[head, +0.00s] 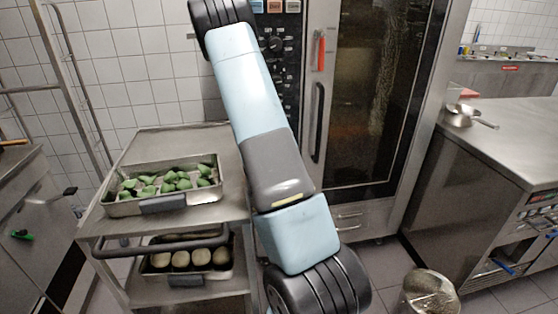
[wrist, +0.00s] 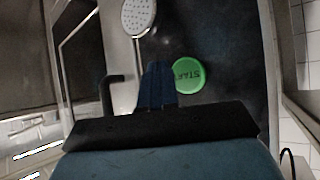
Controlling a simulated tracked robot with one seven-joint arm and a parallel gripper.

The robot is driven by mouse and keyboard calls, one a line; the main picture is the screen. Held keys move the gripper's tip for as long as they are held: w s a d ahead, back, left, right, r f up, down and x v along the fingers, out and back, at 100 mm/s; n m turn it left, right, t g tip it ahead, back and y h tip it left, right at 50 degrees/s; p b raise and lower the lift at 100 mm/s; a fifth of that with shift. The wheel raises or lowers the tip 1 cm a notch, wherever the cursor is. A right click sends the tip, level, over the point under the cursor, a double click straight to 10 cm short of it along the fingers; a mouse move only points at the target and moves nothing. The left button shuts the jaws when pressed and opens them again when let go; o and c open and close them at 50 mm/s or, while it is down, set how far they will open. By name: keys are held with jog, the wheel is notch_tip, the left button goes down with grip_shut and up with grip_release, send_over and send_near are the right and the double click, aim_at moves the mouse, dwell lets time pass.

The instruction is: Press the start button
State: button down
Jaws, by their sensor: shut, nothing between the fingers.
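The start button is a round green disc (wrist: 188,75) with dark lettering that reads upside down in the wrist view. It sits on a dark panel (wrist: 220,45). My gripper (wrist: 157,66) is shut and empty, with its fingers just left of the button in the wrist view. I cannot tell whether the fingertips touch the panel. In the head view, my arm crosses in front of the oven's dark control panel (head: 281,62), and neither the green button nor the gripper can be made out there.
A spray head (wrist: 138,14) is above the fingers in the wrist view. In the head view, the oven door (head: 366,95) has a red-topped latch (head: 321,52). A steel trolley (head: 150,140) with trays stands left; a steel counter (head: 515,135) stands right.

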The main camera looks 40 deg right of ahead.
jog(key=shift+w+d, duration=0.35)
jog(key=shift+w, duration=0.25)
jog(key=shift+w+d, duration=0.3)
jog(key=shift+w, duration=0.3)
jog(key=shift+w, duration=0.1)
dwell(1.2)
jog(key=shift+w+d, duration=0.15)
jog(key=shift+w, duration=0.25)
jog(key=shift+w+d, duration=0.2)
jog(key=shift+w, duration=0.2)
dwell(0.9)
jog(key=shift+s, duration=0.1)
jog(key=shift+s+a, duration=0.4)
jog(key=shift+s, duration=0.25)
jog(key=shift+s+a+r, duration=0.1)
jog(key=shift+s+a, duration=0.25)
jog(key=shift+s, duration=0.4)
jog(key=shift+s+a+f, duration=0.1)
jog(key=shift+s+a, duration=0.25)
jog(key=shift+s, duration=0.4)
jog(key=shift+s+a+r, duration=0.1)
jog(key=shift+s+a, duration=0.25)
jog(key=shift+s, duration=0.4)
